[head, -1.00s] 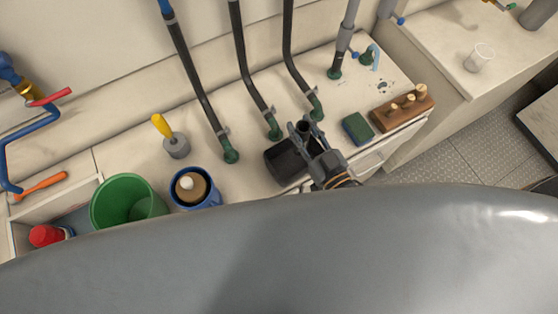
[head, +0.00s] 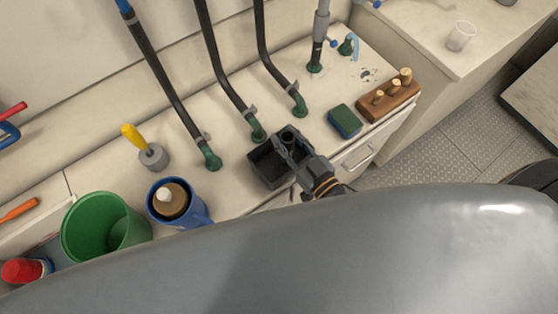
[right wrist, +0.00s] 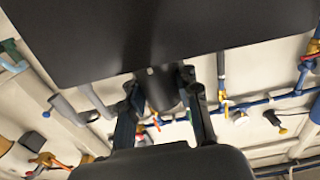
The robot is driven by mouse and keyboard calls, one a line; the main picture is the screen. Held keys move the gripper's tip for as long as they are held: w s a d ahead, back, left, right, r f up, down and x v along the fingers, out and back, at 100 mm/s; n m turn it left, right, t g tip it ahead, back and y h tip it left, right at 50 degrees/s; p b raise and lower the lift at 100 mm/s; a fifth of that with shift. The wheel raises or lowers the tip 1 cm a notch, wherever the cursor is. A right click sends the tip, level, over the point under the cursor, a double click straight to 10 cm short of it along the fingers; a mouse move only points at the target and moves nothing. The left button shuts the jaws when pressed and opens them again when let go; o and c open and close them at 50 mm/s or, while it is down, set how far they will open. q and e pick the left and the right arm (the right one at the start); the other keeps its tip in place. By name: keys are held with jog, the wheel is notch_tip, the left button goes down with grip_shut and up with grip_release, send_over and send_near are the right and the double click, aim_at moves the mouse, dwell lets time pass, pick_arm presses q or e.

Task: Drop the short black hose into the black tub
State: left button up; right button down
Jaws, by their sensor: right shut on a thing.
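The black tub (head: 263,172) is an open, dark box on the pale counter, near its front edge in the head view. My right gripper (head: 288,143) is at the tub's right far side, overlapping it in the picture. It is shut on the short black hose (head: 289,135), whose dark round end shows between the fingers. In the right wrist view, the hose (right wrist: 160,91) is a dark cylinder between the two fingers. I cannot tell how far the hose is above or inside the tub. My left gripper is not in view.
Black hoses with green fittings (head: 258,133) reach the counter behind the tub. A green sponge (head: 345,120) and a wooden block (head: 388,101) lie to the right. A blue jug (head: 190,204) and green bucket (head: 95,228) stand to the left. My grey body covers the foreground.

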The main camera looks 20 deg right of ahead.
jog(key=c, duration=0.9)
grip_release()
jog(key=v, duration=1.2)
jog(key=s+d+f+g+h, duration=0.1)
jog(key=f+g, duration=0.1)
jog(key=f, duration=0.7)
jog(key=s+d+f+m+g+h, duration=0.1)
jog(key=s+d+f+g+h, duration=0.15)
jog(key=f, duration=0.65)
jog(key=f+g, duration=0.2)
jog(key=f, duration=0.7)
jog(key=s+d+f+g+h, duration=0.2)
jog(key=s+d+f+g, duration=0.2)
jog(key=s+f+g, duration=0.5)
jog(key=s+f, duration=0.8)
jog(key=shift+f+m+h, duration=0.15)
jog(key=shift+m+h, duration=0.15)
jog(key=shift+h, duration=0.05)
